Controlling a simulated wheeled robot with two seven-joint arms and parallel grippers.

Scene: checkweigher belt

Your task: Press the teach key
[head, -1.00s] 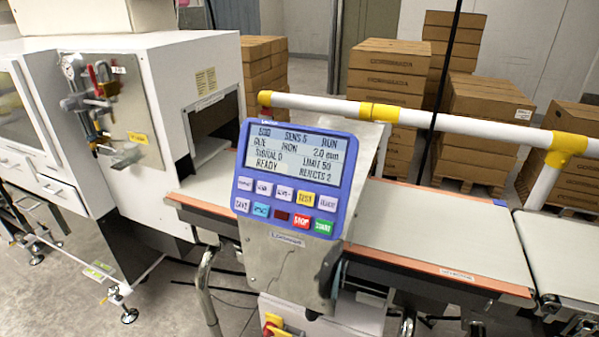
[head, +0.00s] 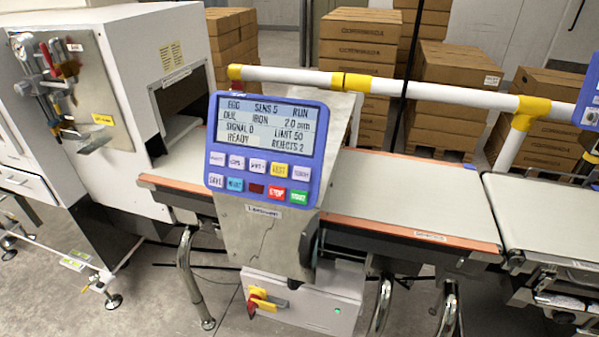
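The blue control panel (head: 264,152) stands on a metal housing in front of the belt, tilted up toward me. Its lit screen (head: 266,130) reads SENS 5, RUN, IRON, SIGNAL 0, READY and REJECTS 2. Two rows of keys lie below the screen. The upper row has pale lilac keys and a yellow key (head: 279,170); a pale key (head: 302,173) is at its right end. The lower row has a blue key (head: 235,184), a dark red patch, a red key and a green key. The teach label is too small to read surely. Neither gripper shows.
A white rail (head: 430,92) with yellow joints runs behind the panel. The belt (head: 400,200) is bare. A red and yellow switch (head: 262,300) sits on a box below. Stacked cartons (head: 455,80) stand behind. Part of another blue panel (head: 590,105) shows at the right edge.

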